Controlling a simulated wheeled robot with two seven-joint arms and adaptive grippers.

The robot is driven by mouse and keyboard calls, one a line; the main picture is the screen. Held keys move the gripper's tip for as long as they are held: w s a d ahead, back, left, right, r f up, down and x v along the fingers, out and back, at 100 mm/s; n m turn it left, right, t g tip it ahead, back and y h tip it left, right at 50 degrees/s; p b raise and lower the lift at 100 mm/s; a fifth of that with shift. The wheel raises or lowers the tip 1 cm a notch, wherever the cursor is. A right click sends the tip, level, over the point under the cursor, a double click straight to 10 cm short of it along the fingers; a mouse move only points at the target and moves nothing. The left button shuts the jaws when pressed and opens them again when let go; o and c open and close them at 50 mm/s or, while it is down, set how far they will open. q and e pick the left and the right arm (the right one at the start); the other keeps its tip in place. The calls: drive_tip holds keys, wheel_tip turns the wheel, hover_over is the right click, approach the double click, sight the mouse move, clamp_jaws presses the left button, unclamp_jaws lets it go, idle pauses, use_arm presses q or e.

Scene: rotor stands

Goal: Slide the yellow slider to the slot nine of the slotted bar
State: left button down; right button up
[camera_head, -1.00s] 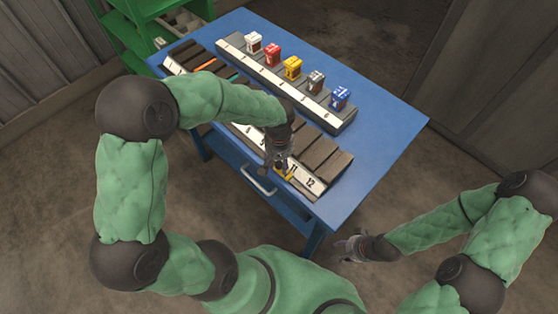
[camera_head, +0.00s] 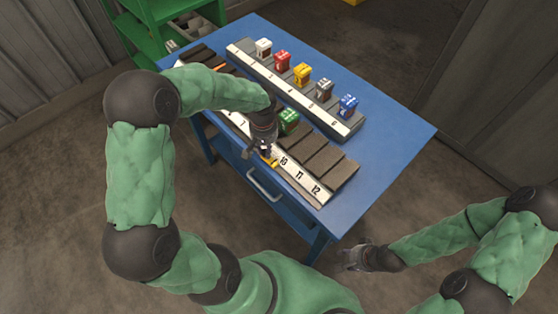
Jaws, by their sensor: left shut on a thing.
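The slotted bar (camera_head: 318,190) lies along the near side of the blue table, with a white numbered strip at its front. Numbers 7, 10, 11 and 12 can be read on it. The yellow slider (camera_head: 271,161) is at the strip just left of the 10, about where slot nine lies; the number there is hidden. My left gripper (camera_head: 266,154) is shut on the yellow slider from above. My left arm covers much of the bar's left part. My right gripper (camera_head: 347,257) hangs off the table's front right side, away from the bar; its fingers are too small to read.
A second bar (camera_head: 347,129) behind holds white, red, yellow, grey and blue blocks (camera_head: 302,72). A green block (camera_head: 288,121) sits on the slotted bar beside my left gripper. The blue table (camera_head: 395,135) is clear at right. A green shelf (camera_head: 130,30) stands at back left.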

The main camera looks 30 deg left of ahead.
use_arm(q)
drive_tip(key=a, duration=0.1)
drive_tip(key=w+a, duration=0.1)
drive_tip(key=a, duration=0.3)
drive_tip(key=shift+w, duration=0.4)
drive_tip(key=c, duration=1.1)
unclamp_jaws()
drive_tip(key=shift+o, duration=0.2)
wheel_tip(320, 180, up, 12)
drive_tip(key=shift+s, duration=0.1)
